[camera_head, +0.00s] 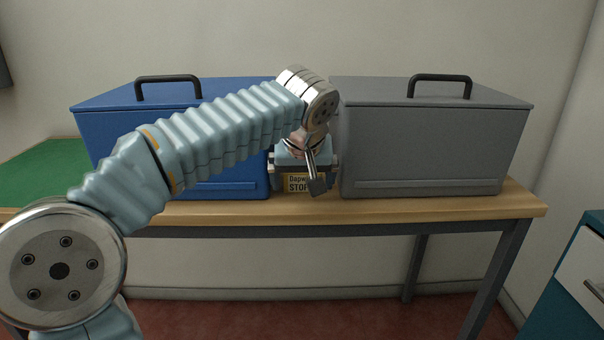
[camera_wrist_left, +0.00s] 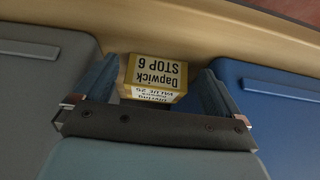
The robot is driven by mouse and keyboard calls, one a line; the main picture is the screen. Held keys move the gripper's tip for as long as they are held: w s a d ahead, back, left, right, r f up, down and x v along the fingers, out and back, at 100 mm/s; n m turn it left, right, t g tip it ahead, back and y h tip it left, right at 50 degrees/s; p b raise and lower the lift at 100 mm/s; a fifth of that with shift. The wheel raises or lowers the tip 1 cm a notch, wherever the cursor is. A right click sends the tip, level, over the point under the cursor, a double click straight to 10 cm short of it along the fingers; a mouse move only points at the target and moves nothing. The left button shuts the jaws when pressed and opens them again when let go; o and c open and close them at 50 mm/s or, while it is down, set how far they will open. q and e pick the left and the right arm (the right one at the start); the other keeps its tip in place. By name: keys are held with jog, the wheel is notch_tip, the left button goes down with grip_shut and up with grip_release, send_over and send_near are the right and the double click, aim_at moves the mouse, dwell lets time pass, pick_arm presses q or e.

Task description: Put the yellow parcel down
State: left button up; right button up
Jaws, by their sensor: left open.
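The yellow parcel (camera_head: 298,184) stands on the wooden table (camera_head: 430,208), in the narrow gap between a blue box and a grey box. Its label reads "Dapwick STOP"; it also shows upside down in the left wrist view (camera_wrist_left: 155,75). My left gripper (camera_head: 304,178) is open, with one finger on each side of the parcel. In the wrist view the fingers (camera_wrist_left: 156,86) stand apart from it, with a clearer gap on the right. The gripper and wrist hide the parcel's upper part in the head view. My right gripper is not in view.
The blue box (camera_head: 225,189) stands close on the left and the grey box (camera_head: 430,150) close on the right, each with a black lid handle. A green surface (camera_head: 45,165) lies far left. A teal cabinet (camera_head: 570,285) stands at the lower right.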

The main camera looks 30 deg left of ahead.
pick_arm(q)
jog(key=w+a, duration=0.2)
jog(key=w, duration=0.1)
jog(key=w+a+p, duration=0.1)
jog(key=shift+w+f, duration=0.3)
jog(key=shift+f, duration=0.05)
jog(key=shift+w+f, duration=0.1)
jog(key=shift+f, duration=0.1)
jog(key=c, duration=0.9)
